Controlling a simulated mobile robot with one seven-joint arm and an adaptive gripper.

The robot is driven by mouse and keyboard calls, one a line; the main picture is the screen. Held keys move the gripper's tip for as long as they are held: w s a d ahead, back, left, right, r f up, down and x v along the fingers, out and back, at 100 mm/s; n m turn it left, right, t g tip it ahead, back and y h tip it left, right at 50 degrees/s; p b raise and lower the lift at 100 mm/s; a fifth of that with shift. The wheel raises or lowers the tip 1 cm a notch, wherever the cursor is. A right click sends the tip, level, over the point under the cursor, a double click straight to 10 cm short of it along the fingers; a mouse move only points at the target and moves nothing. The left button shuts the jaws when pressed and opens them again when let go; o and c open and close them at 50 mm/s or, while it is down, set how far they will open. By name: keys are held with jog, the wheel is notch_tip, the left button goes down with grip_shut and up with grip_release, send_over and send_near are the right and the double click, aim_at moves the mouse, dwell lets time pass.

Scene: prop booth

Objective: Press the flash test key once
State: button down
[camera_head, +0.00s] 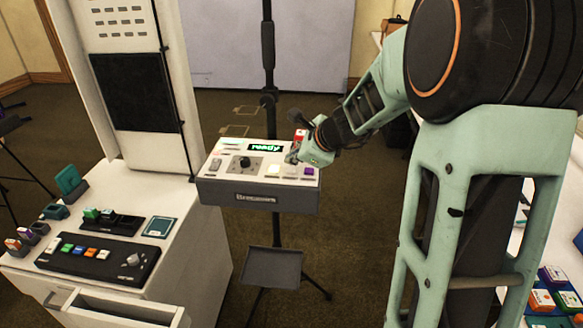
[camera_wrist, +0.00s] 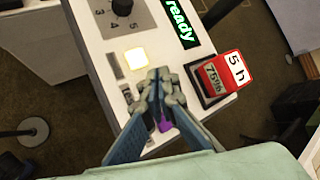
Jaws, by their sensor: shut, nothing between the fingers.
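The white control box (camera_head: 225,176) stands on a dark stand, its top holding several keys, a dial and a lit display reading "ready" (camera_wrist: 179,22). A pale, lit square key (camera_wrist: 135,57) sits on the top; it also shows in the head view (camera_head: 273,169). A purple key (camera_head: 308,171) is at the right front; part of it shows between my fingers in the wrist view (camera_wrist: 165,126). My gripper (camera_wrist: 158,84) is shut and empty, its tips over the box top beside the lit key. It hides part of the panel and small labels. I cannot read which key is the flash test key.
A red-topped block marked "5 h" and "75%" (camera_wrist: 226,74) stands close by my fingers at the box's edge. A black dial (camera_wrist: 122,7) is beyond the lit key. A white cabinet with a black button panel (camera_head: 95,257) stands at left.

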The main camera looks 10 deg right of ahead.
aim_at(293, 170)
notch_tip(293, 170, up, 5)
jog(key=p, duration=0.4)
jog(key=shift+r+p, duration=0.1)
jog(key=shift+p, duration=0.2)
dwell(0.4)
